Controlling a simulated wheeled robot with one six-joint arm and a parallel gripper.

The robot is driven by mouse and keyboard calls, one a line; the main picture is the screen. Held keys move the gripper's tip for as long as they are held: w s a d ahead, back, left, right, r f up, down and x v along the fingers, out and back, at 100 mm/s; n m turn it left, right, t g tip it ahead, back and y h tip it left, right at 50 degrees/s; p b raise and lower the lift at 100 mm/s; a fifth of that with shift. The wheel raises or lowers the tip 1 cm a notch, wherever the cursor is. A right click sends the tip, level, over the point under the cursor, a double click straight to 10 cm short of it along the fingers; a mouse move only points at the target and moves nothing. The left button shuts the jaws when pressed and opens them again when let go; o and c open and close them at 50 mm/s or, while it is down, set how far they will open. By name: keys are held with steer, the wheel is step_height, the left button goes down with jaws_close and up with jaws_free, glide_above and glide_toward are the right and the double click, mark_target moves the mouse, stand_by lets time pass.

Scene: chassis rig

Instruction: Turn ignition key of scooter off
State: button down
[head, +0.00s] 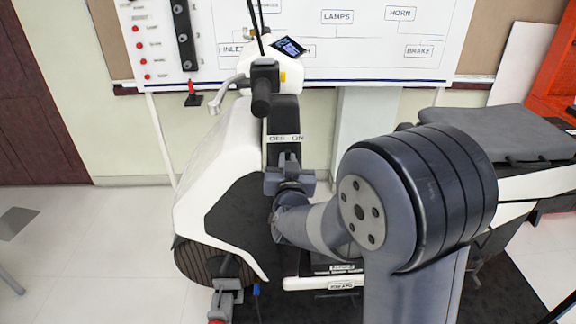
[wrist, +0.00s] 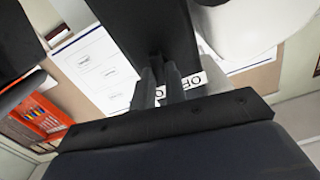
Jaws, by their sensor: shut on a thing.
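The white and black scooter (head: 205,160) stands upright in the middle of the head view. A black panel below its handlebar carries a white OFF/ON label (head: 285,138). The label also shows, partly covered and tilted, in the wrist view (wrist: 188,86). My gripper (head: 284,158) is at this panel just below the label, its fingers pointing into it. In the wrist view my gripper's two fingers (wrist: 159,72) are close together against the dark panel. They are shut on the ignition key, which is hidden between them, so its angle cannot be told.
The handlebar grip (head: 262,97) and a small display (head: 288,46) are above my gripper. The scooter's seat (head: 495,138) is at the right behind my arm. A labelled diagram board (head: 350,55) hangs on the wall behind. Open floor (head: 100,245) lies at the left.

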steer(key=shift+n, duration=0.8)
steer(key=c, duration=1.4)
jaws_free()
steer(key=shift+c, duration=0.2)
steer(key=s+b, duration=0.1)
steer(key=s, duration=1)
steer(key=shift+w, duration=0.1)
